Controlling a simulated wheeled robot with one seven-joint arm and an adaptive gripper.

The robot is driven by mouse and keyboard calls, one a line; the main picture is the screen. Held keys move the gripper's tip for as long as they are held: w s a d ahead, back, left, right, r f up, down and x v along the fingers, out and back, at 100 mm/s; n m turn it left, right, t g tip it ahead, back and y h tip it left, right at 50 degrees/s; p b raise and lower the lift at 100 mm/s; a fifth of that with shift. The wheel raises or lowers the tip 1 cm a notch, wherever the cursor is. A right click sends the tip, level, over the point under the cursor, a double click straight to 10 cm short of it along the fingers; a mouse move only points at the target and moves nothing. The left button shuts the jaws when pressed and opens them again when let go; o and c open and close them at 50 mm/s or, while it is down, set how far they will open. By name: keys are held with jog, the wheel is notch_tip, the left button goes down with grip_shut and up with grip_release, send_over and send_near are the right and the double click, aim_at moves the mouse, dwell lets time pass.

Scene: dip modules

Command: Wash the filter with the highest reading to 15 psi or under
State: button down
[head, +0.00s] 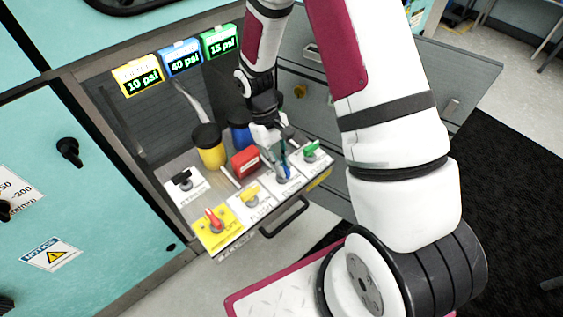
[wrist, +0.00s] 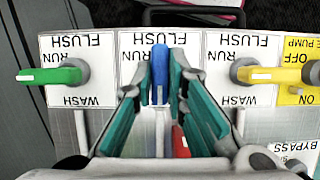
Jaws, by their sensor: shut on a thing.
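Three displays hang at the back in the head view: yellow reads 10 psi (head: 141,79), blue reads 40 psi (head: 182,63), green reads 15 psi (head: 223,44). My gripper (head: 280,172) reaches down to the blue valve lever on the panel. In the wrist view its fingers (wrist: 163,95) are shut on the blue lever (wrist: 159,77), which lies up-and-down in the picture on a card marked FLUSH, RUN and WASH. The fingers hide part of that card. The green lever (wrist: 48,75) and yellow lever (wrist: 262,75) lie sideways on either side.
A red lever (head: 213,220) sits on the yellow pump card, and a black lever (head: 182,179) stands behind it. A yellow canister (head: 209,147), a blue canister (head: 240,135) and a red box (head: 245,162) stand behind the levers. A dark handle (head: 286,217) runs along the front.

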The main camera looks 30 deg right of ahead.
jog(key=shift+w, duration=0.1)
dwell(0.4)
jog(key=c, duration=1.6)
grip_release()
jog(key=v, duration=1.2)
